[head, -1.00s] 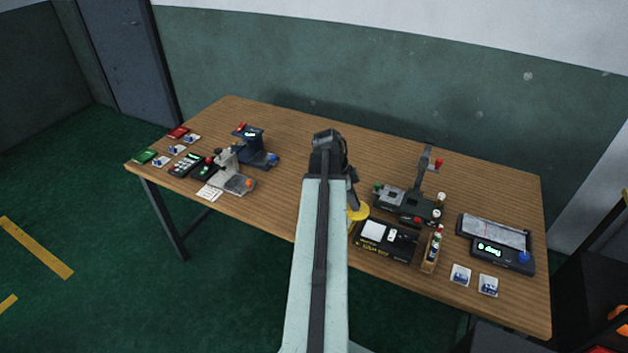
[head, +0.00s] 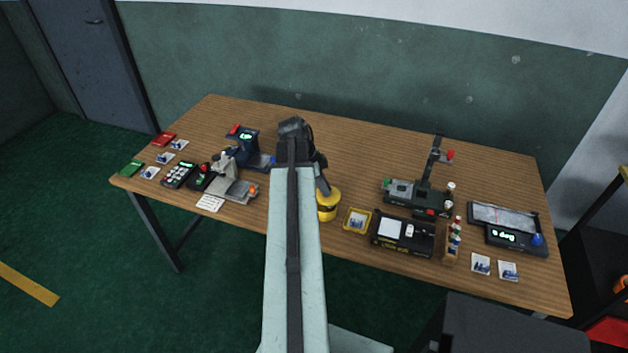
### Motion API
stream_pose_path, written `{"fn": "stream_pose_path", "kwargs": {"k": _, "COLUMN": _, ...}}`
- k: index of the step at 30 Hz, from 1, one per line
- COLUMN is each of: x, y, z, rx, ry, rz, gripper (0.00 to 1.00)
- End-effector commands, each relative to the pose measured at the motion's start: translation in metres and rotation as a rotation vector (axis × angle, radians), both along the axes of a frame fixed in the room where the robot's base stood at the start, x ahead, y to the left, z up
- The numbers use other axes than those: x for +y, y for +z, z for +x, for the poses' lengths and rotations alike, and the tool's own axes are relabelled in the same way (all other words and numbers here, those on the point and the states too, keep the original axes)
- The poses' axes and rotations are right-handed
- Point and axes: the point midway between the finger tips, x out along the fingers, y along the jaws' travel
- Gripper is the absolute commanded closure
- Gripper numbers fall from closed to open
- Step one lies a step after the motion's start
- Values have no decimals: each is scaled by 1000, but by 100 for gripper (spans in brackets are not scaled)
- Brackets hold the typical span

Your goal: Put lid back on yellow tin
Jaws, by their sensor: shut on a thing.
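A round yellow tin (head: 327,212) with a dark band stands near the front edge of the table, just right of my arm. A yellow round lid (head: 330,195) is over the top of the tin. Whether it is seated or slightly above the rim, I cannot tell. My gripper (head: 323,188) points down at the lid and is shut on it. My arm hides the left side of the lid and tin and part of the gripper.
A small yellow tray (head: 346,226) with a picture in it stands right of the tin. A black light box (head: 390,249) is beyond it. A dark splicer-like device (head: 400,191) stands behind. A blue device (head: 247,146) is left of my arm. The back middle of the table is clear.

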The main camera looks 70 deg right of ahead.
Motion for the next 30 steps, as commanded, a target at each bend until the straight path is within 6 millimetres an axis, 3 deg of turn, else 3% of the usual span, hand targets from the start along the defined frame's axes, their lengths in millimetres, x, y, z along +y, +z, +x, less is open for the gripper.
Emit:
{"fn": "stream_pose_path", "kwargs": {"k": 3, "x": 3, "y": 5, "z": 2, "rx": -3, "ry": 34, "rz": 0, "gripper": 100}}
{"fn": "stream_pose_path", "kwargs": {"k": 7, "x": 9, "y": 24, "z": 2, "rx": -12, "ry": 221, "rz": -5, "gripper": 100}}
{"fn": "stream_pose_path", "kwargs": {"k": 11, "x": 8, "y": 26, "z": 5, "rx": -13, "ry": 311, "rz": -6, "gripper": 100}}
{"fn": "stream_pose_path", "kwargs": {"k": 20, "x": 7, "y": 12, "z": 7, "rx": -13, "ry": 312, "rz": -6, "gripper": 100}}
{"fn": "stream_pose_path", "kwargs": {"k": 30, "x": 8, "y": -27, "z": 7, "rx": -13, "ry": 312, "rz": -6, "gripper": 100}}
